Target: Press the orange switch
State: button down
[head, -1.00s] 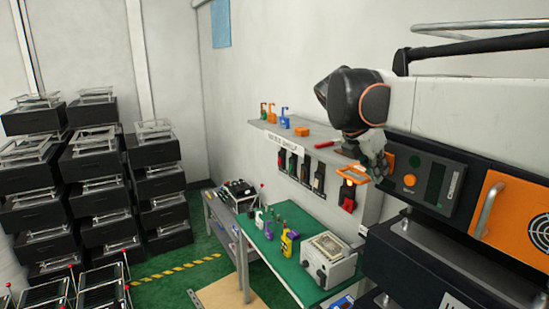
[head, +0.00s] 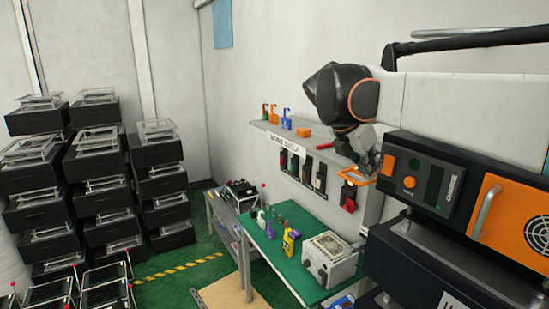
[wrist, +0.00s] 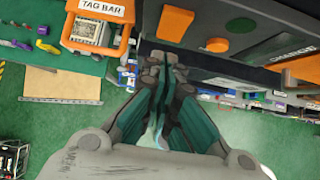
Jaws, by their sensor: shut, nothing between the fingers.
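The orange switch (head: 389,163) is a block on the left of a dark control panel (head: 432,203), above and left of a round orange button (head: 409,182). In the wrist view the switch (wrist: 173,20) is near the top centre, with the round button (wrist: 217,45) to its right. My gripper (head: 368,165) is just left of the switch in the head view, with a narrow gap showing. In the wrist view my gripper (wrist: 164,68) has its fingertips together and empty, below the switch. Contact with the panel is not visible.
An orange handle (head: 356,177) sticks out close below my gripper; in the wrist view an orange TAG BAR frame (wrist: 98,20) is left of the fingers. A green workbench (head: 270,252) stands lower left. An orange fan panel (head: 520,215) with a handle is at right.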

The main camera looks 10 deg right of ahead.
aim_at(388, 165)
jog(key=s+a+r+b, duration=0.3)
jog(key=a+r+b, duration=0.2)
jog(key=a, duration=0.3)
jog(key=shift+s+a+r+h, duration=0.15)
jog(key=shift+s+r+h, duration=0.05)
jog(key=shift+r+h, duration=0.25)
dwell(0.3)
jog(key=w+d+r+p+x, duration=0.1)
jog(key=d+r+p+x, duration=0.1)
jog(key=x, duration=1.1)
jog(key=shift+w, duration=0.15)
